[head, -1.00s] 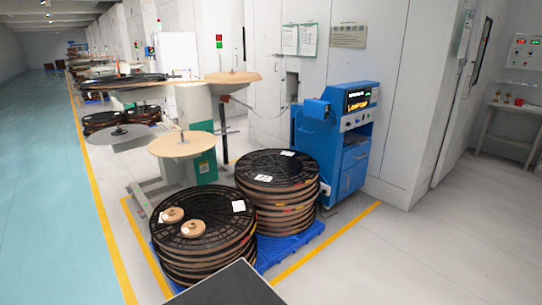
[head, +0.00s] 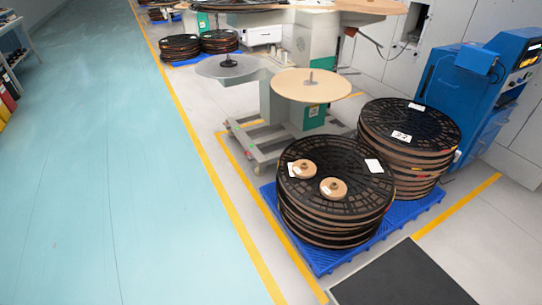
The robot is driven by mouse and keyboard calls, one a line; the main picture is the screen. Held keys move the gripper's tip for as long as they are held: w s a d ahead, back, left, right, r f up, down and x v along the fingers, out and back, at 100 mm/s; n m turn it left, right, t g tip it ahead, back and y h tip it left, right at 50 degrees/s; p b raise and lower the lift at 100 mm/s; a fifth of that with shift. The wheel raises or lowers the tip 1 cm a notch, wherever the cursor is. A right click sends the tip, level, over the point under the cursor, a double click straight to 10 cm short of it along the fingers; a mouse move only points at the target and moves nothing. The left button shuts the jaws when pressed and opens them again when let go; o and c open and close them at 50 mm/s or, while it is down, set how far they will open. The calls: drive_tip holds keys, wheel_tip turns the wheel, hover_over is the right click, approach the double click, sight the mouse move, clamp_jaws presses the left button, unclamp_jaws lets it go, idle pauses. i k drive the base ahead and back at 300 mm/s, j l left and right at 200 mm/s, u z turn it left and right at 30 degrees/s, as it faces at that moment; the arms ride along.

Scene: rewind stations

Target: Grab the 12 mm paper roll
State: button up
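Two small tan paper rolls lie flat on the front stack of black reels (head: 325,211) in the head view. One roll (head: 303,169) is farther back and to the left. The other roll (head: 333,188) is nearer and to the right. They look alike, and I cannot tell which is the 12 mm one. A white label lies on the same top reel, to their right. My gripper is not in view.
The stack stands on a blue pallet (head: 428,206) beside a second reel stack (head: 408,128). A blue machine (head: 480,90) is at right. A stand with a tan disc (head: 311,86) is behind. Open teal floor (head: 100,170) lies left of the yellow line.

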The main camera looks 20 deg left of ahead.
sight(301, 168)
drive_tip(key=i+j, duration=0.3)
drive_tip(key=j, duration=0.2)
drive_tip(key=i+j+u, duration=0.1)
drive_tip(key=i+j, duration=0.2)
drive_tip(key=j, duration=0.25)
drive_tip(key=i+j, duration=0.3)
drive_tip(key=j, duration=0.15)
drive_tip(key=i+j+u, duration=0.1)
drive_tip(key=i+j, duration=0.2)
drive_tip(key=j, duration=0.2)
drive_tip(key=i+j, duration=0.25)
drive_tip(key=i, duration=0.15)
drive_tip(key=i+j+u, duration=0.1)
drive_tip(key=i+j, duration=0.2)
drive_tip(key=i+l, duration=0.7)
drive_tip(key=i, duration=0.25)
drive_tip(key=j+u, duration=0.05)
